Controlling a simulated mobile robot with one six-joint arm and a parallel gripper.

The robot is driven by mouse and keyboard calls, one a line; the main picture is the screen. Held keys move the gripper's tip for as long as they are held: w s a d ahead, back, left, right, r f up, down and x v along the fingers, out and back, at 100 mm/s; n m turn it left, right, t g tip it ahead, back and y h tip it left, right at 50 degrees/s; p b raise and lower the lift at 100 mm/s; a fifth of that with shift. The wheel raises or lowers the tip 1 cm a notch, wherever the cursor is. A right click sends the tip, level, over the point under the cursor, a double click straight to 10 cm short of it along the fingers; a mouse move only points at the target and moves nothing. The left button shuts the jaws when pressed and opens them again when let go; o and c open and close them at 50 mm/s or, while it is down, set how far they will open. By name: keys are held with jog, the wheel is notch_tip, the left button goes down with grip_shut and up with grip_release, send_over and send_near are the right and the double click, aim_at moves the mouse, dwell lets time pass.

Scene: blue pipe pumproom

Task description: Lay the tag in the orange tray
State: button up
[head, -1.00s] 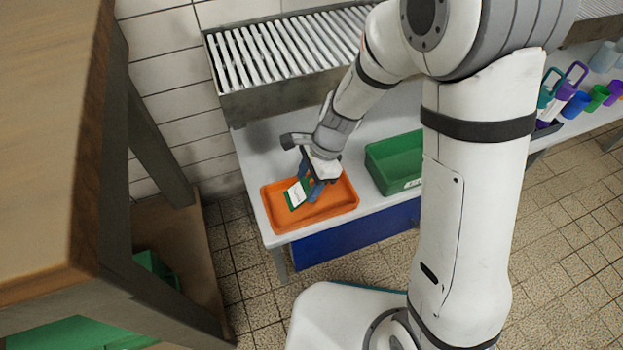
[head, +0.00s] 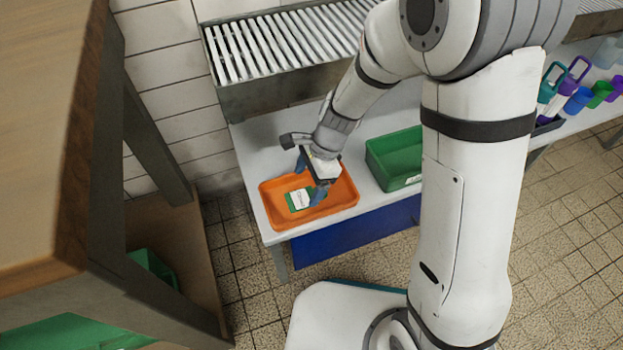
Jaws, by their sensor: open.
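The tag (head: 299,200) is a small flat card, white with green edges. It lies in the orange tray (head: 275,221), left of the tray's middle, and looks flat on the tray floor. The orange tray sits at the left end of the light work table. My gripper (head: 310,184) is over the tray, its blue fingers spread apart on either side of the tag's right part. It is open and does not grip the tag. From this view I cannot tell whether a finger still touches the tag.
A green bin (head: 396,160) stands on the table right of the tray. A slatted metal rack (head: 285,45) runs along the wall behind. Cups and bottles (head: 575,95) stand at the far right. A wooden shelf unit (head: 150,140) rises at the left.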

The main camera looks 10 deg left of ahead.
jog(key=shift+r, duration=0.1)
jog(key=d+r+n+t+p, duration=0.15)
jog(key=d+r+p, duration=0.25)
jog(key=r+p, duration=0.5)
jog(key=d+r+n+p, duration=0.2)
jog(key=d+r+p, duration=0.3)
jog(key=r, duration=0.8)
jog(key=d+r+n+t+p, duration=0.15)
jog(key=d+r+p, duration=0.25)
jog(key=r+p, duration=0.5)
jog(key=s+d+r+n+h+p, duration=0.1)
jog(key=s+d+r+n+p, duration=0.1)
jog(key=r, duration=0.5)
jog(key=s+d+r+n+t+h+p, duration=0.1)
jog(key=s+d+r+n+p, duration=0.1)
jog(key=d+r+p, duration=0.3)
jog(key=s+d+r+n+h+p, duration=0.1)
jog(key=s+d+r+p, duration=0.3)
jog(key=r, duration=0.7)
jog(key=shift+d+r+n+t+p, duration=0.2)
jog(key=shift+n+t+p, duration=0.1)
jog(key=shift+n+p, duration=0.65)
jog(key=shift+s, duration=0.1)
jog(key=shift+c, duration=0.6)
